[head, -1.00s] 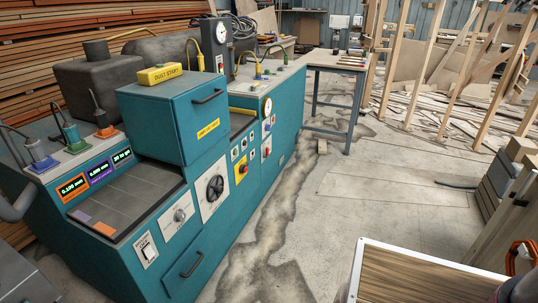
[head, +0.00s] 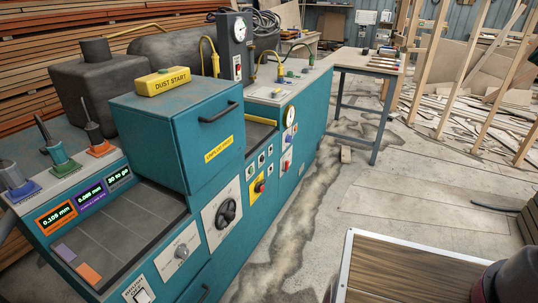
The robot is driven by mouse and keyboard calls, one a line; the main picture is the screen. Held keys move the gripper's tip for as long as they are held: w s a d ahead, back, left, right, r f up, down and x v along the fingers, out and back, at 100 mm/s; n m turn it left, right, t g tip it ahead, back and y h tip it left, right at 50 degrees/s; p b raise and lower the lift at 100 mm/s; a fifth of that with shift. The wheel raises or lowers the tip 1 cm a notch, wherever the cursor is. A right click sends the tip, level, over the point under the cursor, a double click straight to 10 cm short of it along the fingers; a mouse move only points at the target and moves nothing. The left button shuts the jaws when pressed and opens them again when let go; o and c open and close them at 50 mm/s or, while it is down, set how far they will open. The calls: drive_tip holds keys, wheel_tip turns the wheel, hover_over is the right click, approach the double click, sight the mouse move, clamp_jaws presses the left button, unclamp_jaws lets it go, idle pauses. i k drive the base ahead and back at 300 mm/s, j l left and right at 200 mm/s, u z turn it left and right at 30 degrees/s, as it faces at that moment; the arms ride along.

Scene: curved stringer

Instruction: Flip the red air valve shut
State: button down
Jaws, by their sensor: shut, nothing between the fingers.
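A small white plate with a red part (head: 287,166) is on the front of the teal machine (head: 313,125), below a round white gauge (head: 289,115). It may be the red air valve, but it is too small to tell its handle position. A red knob on a yellow plate (head: 259,187) sits lower left of it, beside small switches. My gripper is not in view. A dark rounded part at the lower right looks like part of my arm, well apart from these controls.
A teal cabinet with a yellow DUST START box (head: 162,81) rises at left. A wood-topped surface with a pale rim (head: 400,274) fills the lower right. The concrete floor (head: 340,200) beside the machine is mostly clear. A metal-legged table (head: 371,68) stands behind.

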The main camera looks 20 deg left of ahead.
sight(285, 169)
drive_tip(key=i+j+u, duration=0.15)
drive_tip(key=i, duration=0.3)
drive_tip(key=i+j+u, duration=0.15)
drive_tip(key=i, duration=0.3)
drive_tip(key=i+j+u, duration=0.1)
drive_tip(key=i, duration=0.35)
